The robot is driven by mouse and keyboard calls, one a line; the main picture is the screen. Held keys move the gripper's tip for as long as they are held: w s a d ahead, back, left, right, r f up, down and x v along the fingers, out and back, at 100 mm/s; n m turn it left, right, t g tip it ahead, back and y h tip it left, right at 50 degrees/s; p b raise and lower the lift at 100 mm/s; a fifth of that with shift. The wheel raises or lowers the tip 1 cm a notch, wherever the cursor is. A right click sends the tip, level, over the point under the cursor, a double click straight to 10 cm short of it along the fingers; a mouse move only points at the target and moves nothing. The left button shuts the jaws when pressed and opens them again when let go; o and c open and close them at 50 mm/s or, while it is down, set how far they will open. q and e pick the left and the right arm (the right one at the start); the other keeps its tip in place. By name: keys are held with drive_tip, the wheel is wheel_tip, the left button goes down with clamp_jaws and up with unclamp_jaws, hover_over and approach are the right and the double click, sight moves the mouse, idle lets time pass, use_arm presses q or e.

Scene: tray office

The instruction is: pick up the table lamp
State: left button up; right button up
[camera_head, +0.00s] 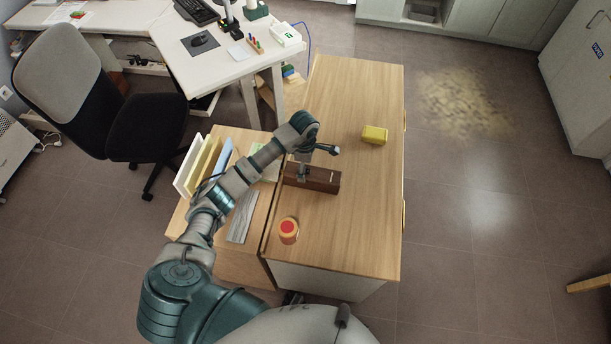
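I cannot make out a clear table lamp in the head view. My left arm reaches in from the lower left over the wooden cabinet top (350,230). My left gripper (303,173) points down at a dark brown wooden box (325,181) near the cabinet's left edge. The gripper overlaps the box in the picture; I cannot tell whether it touches it. Its fingers are too small to tell open from shut. My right gripper is not in view.
A yellow block (375,134) and an orange-red round container (288,231) stand on the cabinet top. Upright folders (205,163) stand left of it. A white desk (215,60) and black office chair (150,125) are at the upper left. Floor on the right is mostly clear.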

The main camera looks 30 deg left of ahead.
use_arm(q)
drive_tip(key=f, duration=0.7)
drive_tip(key=shift+w+f, duration=0.15)
drive_tip(key=shift+w, duration=0.05)
clamp_jaws()
